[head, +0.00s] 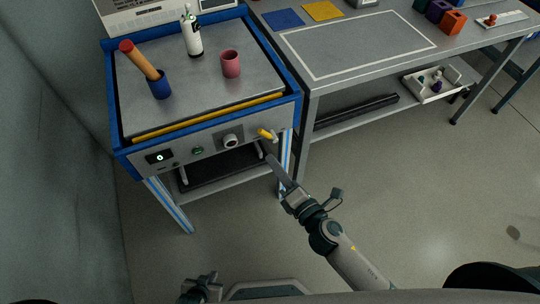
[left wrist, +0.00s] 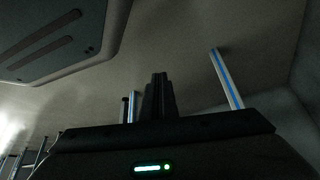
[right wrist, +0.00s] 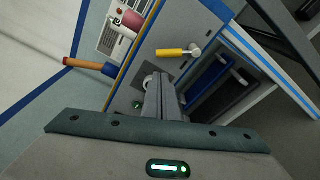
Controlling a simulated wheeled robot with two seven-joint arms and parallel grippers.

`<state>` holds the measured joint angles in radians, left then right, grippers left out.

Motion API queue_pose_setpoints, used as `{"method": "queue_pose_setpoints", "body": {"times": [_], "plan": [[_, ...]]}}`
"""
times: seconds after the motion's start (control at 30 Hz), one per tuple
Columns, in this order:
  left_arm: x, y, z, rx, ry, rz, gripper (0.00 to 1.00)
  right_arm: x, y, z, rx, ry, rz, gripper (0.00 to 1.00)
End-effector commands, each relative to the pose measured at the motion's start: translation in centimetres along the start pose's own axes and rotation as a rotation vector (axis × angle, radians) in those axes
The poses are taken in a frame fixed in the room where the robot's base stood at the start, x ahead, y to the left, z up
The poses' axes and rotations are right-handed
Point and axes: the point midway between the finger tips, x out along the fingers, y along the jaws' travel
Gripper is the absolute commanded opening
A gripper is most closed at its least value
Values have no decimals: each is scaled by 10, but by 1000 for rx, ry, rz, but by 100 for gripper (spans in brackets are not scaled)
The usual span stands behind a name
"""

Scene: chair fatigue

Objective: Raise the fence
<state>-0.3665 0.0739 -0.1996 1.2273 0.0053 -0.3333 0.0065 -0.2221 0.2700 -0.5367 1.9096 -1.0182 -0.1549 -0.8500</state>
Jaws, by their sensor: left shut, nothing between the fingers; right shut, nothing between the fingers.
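A yellow bar (head: 210,117), which looks like the fence, lies low along the front top edge of the blue-framed bench (head: 118,95). A lever with a yellow handle (head: 265,133) sits at the right of the bench's front panel; the handle also shows in the right wrist view (right wrist: 172,53). My right gripper (head: 268,152) is shut and empty, its tips just below the handle; contact cannot be told. My left gripper (head: 201,284) is low at the bottom of the head view, shut and empty, away from the bench. Its fingers point past a striped leg in the left wrist view (left wrist: 158,85).
A blue cup with an orange-red rod (head: 160,88), a white bottle (head: 192,35) and a pink cup (head: 231,64) stand on the bench top. The front panel has a knob (head: 231,141). A grey table (head: 300,75) adjoins at right. Floor in front is clear.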

Motion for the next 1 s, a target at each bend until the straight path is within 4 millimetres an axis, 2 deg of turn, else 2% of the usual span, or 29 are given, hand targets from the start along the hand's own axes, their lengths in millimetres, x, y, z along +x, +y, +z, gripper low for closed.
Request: {"method": "queue_pose_setpoints", "body": {"times": [0.33,0.6,0.8,1.0], "plan": [[-6,8,4,6,30,10,0,46,2,1,1,0,2,0],[-5,10,-2,7,59,13,0,82,1,0,1,-1,0,0],[-5,11,-8,7,76,14,0,92,0,0,0,0,-1,0],[-4,12,-8,7,75,15,0,93,0,0,1,0,-1,0]]}}
